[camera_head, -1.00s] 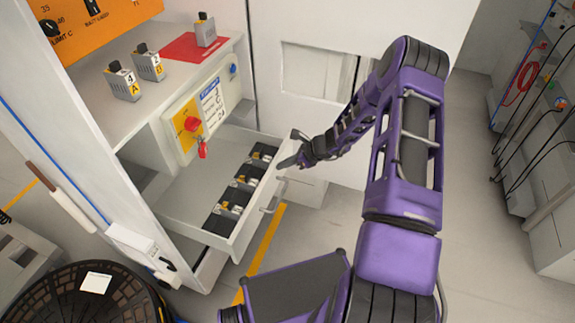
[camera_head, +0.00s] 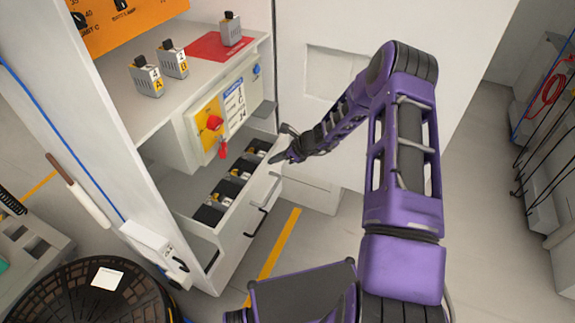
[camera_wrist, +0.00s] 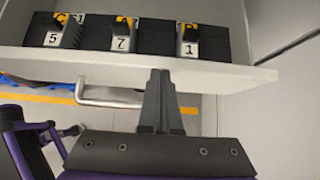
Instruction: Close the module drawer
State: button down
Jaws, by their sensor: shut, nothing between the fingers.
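The module drawer (camera_head: 236,232) is partly open in the white cabinet, and dark modules (camera_head: 239,172) with yellow parts stand inside it. In the wrist view the drawer front's top edge (camera_wrist: 235,74) runs across the picture, with modules labelled 5, 7 and 1 (camera_wrist: 187,40) behind it. The drawer's handle (camera_wrist: 106,101) is below the edge, left of my fingers. My gripper (camera_head: 276,159) is shut and empty, with its fingertips at the outer side of the drawer front near its far end. They also show in the wrist view (camera_wrist: 160,76); I cannot tell if they touch.
Modules labelled 4A (camera_head: 147,77) and 2B (camera_head: 172,60) stand on the shelf above; another module (camera_head: 231,29) is on a red mat (camera_head: 213,46). A red switch (camera_head: 214,123) with a red tag sits above the drawer. A black round basket (camera_head: 60,299) is at lower left.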

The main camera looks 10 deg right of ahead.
jog(key=w+a, duration=0.2)
jog(key=a, duration=0.1)
jog(key=w+a+b, duration=0.1)
jog(key=w+a, duration=0.2)
jog(key=a, duration=0.1)
jog(key=w+a, duration=0.3)
jog(key=a, duration=0.1)
jog(key=shift+w, duration=0.2)
jog(key=shift+d+f, duration=0.1)
jog(key=shift+d, duration=0.05)
